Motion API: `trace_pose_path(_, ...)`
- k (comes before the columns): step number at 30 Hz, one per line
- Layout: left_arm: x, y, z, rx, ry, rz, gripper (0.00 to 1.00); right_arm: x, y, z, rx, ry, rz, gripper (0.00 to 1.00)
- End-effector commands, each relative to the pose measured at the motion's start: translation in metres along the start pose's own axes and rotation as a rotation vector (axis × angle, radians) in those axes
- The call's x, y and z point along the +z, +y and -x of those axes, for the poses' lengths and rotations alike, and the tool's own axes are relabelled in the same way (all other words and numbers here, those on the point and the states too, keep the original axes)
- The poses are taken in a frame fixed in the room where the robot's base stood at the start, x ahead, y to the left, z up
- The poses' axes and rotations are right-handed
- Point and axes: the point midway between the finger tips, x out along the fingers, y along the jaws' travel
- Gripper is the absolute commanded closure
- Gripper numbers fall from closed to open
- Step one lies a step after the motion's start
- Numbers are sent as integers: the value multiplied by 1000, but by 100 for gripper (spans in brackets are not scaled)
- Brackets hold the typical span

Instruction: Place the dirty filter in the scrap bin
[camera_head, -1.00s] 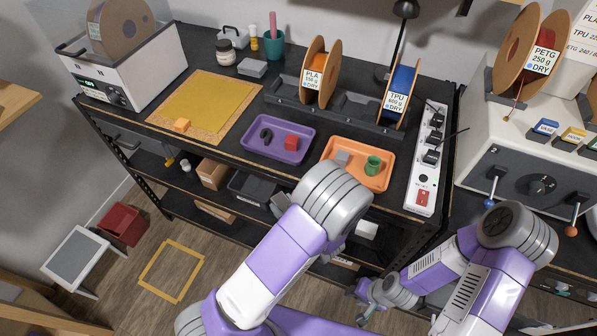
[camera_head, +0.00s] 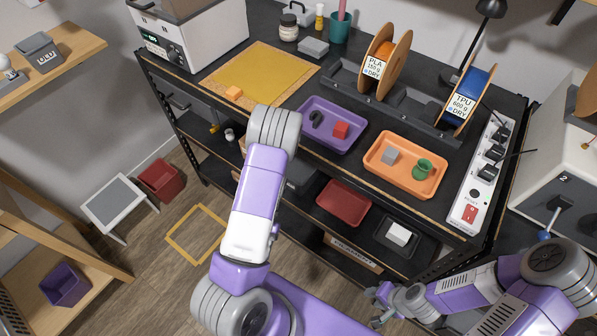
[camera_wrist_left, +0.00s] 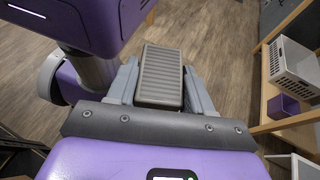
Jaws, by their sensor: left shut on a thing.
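In the left wrist view my left gripper (camera_wrist_left: 160,84) is shut on a dark grey ribbed block, which looks like the dirty filter (camera_wrist_left: 160,68). It is held between the two fingers above the wood floor. In the head view this gripper and the filter are hidden behind my left arm. A red open bin (camera_head: 160,180), possibly the scrap bin, stands on the floor left of the workbench; I see no label on it. My right gripper (camera_head: 376,306) is empty and looks open, low in front of the bench.
A grey-topped step stool (camera_head: 119,207) stands beside the red bin. A yellow square outline (camera_head: 197,235) marks the floor. A purple bin (camera_head: 66,286) sits on the low wooden shelf at left. The workbench holds a purple tray (camera_head: 319,143) and an orange tray (camera_head: 380,175).

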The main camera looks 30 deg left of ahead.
Motion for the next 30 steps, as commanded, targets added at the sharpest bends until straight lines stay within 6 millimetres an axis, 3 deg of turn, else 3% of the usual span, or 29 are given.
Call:
trace_pose_path(6,-22,22,-2,658,-3,275,80,0,2,-6,0,0,0,62)
trace_pose_path(11,-32,47,9,1046,-7,434,80,0,2,-5,0,0,0,62)
trace_pose_path(15,-38,69,29,1314,-4,546,80,0,1,-4,0,0,0,62)
trace_pose_path(18,-46,73,53,1514,-2,628,80,0,1,-3,0,0,0,62)
trace_pose_path(23,-62,55,100,1863,0,770,80,0,0,-1,0,0,0,62)
trace_pose_path(27,-75,12,136,2170,2,896,80,0,0,0,0,0,0,62)
trace_pose_path(30,-80,-24,151,2352,3,972,80,0,0,0,0,0,0,62)
